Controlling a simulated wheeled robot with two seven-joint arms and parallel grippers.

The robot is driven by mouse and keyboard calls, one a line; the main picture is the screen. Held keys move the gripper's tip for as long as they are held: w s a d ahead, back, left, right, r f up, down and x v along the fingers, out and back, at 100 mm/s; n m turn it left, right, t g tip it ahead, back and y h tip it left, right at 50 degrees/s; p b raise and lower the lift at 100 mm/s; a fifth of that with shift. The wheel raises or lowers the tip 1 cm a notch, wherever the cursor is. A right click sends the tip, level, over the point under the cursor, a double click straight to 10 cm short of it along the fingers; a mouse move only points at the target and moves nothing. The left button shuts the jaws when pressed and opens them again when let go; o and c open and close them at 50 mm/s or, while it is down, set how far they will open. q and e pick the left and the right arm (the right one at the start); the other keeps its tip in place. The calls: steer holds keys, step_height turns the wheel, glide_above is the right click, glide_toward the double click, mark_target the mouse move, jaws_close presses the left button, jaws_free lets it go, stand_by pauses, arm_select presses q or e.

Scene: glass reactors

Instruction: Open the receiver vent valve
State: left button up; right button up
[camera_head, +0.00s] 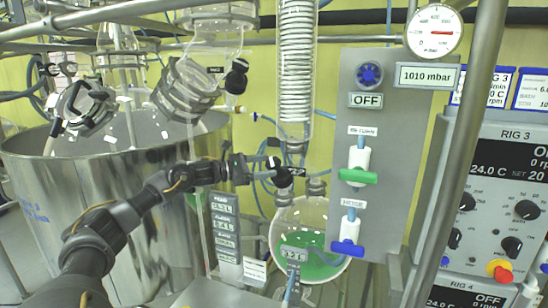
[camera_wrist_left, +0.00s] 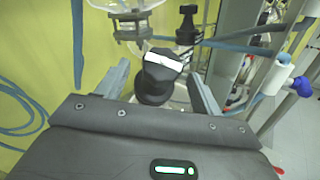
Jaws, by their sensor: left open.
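My left gripper (camera_head: 268,166) reaches in from the left, just above the receiver flask (camera_head: 306,212), a round glass vessel with green liquid. In the left wrist view, my left gripper (camera_wrist_left: 162,78) is open, with one finger on each side of a black knob (camera_wrist_left: 155,92) with a white stripe across its top. The knob also shows in the head view (camera_head: 284,178). I cannot tell whether the fingers touch it. No label on this knob is readable. My right gripper is not in view.
A grey panel (camera_head: 385,100) at right carries a blue knob, a 1010 mbar display, a green-handled valve (camera_head: 358,176) and a blue-handled valve (camera_head: 347,247). A glass condenser (camera_head: 297,70) hangs above the flask. A large steel vessel (camera_head: 120,220) stands at left. Hoses and glassware crowd the gripper.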

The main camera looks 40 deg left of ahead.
mark_target(274, 165)
arm_select(q)
steer(key=p+x, duration=0.1)
steer(key=x, duration=0.2)
steer(key=shift+w+d+r, duration=0.1)
steer(key=shift+w+d, duration=0.1)
steer(key=shift+w, duration=0.05)
